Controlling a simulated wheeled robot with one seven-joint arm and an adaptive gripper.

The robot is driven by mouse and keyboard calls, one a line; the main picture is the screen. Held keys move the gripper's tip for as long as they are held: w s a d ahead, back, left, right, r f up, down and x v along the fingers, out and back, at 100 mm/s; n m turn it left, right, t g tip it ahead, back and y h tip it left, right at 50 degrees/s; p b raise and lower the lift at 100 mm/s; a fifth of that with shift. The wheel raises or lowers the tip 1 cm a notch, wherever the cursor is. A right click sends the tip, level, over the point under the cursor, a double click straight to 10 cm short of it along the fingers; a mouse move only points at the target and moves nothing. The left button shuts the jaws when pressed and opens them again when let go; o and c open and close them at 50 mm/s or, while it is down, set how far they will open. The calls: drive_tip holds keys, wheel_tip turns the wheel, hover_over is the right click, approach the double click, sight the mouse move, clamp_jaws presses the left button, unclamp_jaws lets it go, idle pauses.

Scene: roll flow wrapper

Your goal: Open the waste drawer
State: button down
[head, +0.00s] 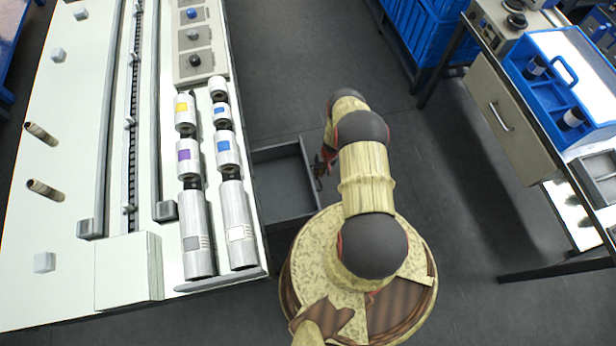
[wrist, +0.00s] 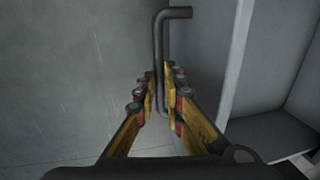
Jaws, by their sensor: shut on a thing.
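The waste drawer (head: 284,182) is a dark grey open box that sticks out from under the right side of the long white machine. Its inside shows and looks empty. My gripper (head: 322,165) is at the drawer's right-hand front. In the wrist view, my gripper (wrist: 164,95) is shut on the drawer handle (wrist: 158,50), a dark bent bar that runs between the fingers. The drawer's grey front (wrist: 205,60) is just right of the fingers, and part of its inside (wrist: 265,138) shows at the lower right. My arm hides part of the area beside the drawer.
The white machine (head: 72,200) with silver cylinders (head: 197,235) stands left of the drawer. A bench with a cabinet drawer (head: 505,118) and a blue tray (head: 560,75) is at the right. Blue crates (head: 420,35) are at the back. The dark floor (head: 290,60) behind my arm is clear.

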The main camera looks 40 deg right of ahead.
drive_tip(key=shift+s+d, duration=0.2)
drive_tip(key=shift+d, duration=0.45)
drive_tip(key=c, duration=1.9)
unclamp_jaws()
drive_tip(key=shift+s+d+r, duration=0.15)
drive_tip(key=shift+d+r, duration=0.15)
drive_tip(key=shift+r, duration=1.65)
drive_tip(key=shift+s+d+r, duration=0.1)
drive_tip(key=shift+d+r, duration=0.25)
drive_tip(key=shift+r, duration=1.65)
drive_tip(key=shift+s+d+r, duration=0.15)
drive_tip(key=shift+d+r, duration=0.15)
drive_tip(key=shift+r, duration=1.65)
